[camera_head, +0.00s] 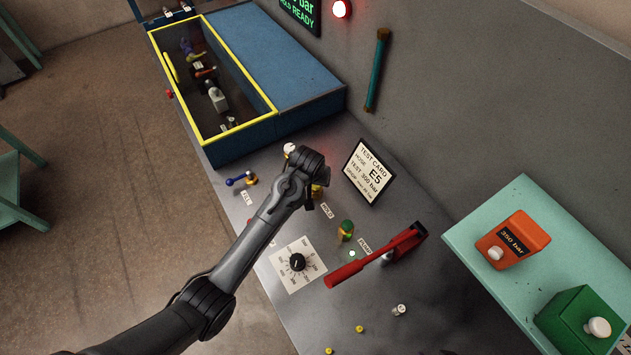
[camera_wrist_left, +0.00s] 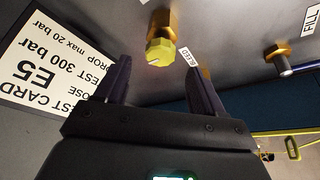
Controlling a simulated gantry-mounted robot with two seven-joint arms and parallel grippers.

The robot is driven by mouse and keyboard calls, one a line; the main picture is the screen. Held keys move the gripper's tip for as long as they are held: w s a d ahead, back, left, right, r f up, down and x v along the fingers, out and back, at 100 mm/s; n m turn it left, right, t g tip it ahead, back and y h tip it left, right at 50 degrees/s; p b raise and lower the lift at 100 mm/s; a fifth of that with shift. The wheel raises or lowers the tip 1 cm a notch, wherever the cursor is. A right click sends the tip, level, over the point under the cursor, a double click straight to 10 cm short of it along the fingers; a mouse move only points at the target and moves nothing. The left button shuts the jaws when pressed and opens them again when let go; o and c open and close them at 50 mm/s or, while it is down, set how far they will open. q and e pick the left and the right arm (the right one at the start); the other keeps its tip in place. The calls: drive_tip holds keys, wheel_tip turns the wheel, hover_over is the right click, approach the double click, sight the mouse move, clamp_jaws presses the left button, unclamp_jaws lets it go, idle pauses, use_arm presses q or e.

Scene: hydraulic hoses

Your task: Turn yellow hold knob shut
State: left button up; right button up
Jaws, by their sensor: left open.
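The yellow knob (camera_wrist_left: 160,52) sits on a brass fitting (camera_wrist_left: 163,20) in the left wrist view, beside a small white label (camera_wrist_left: 188,57) that I cannot read surely. In the head view only a bit of yellow (camera_head: 317,190) shows under my left wrist, close to the HOLD label (camera_head: 326,211). My left gripper (camera_wrist_left: 162,70) is open and empty. Its two dark fingers stand either side of the knob's line, with the knob just ahead of the tips; I cannot tell if they touch. My right gripper is not in view.
The test card (camera_head: 368,172) stands close to my gripper. A blue-handled FILL valve (camera_head: 240,180), a green-topped fitting (camera_head: 346,228), a red pump lever (camera_head: 370,260) and a black dial (camera_head: 297,262) are around it. A blue, yellow-rimmed box (camera_head: 240,132) lies behind.

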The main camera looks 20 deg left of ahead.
use_arm(q)
drive_tip(key=shift+x, duration=2)
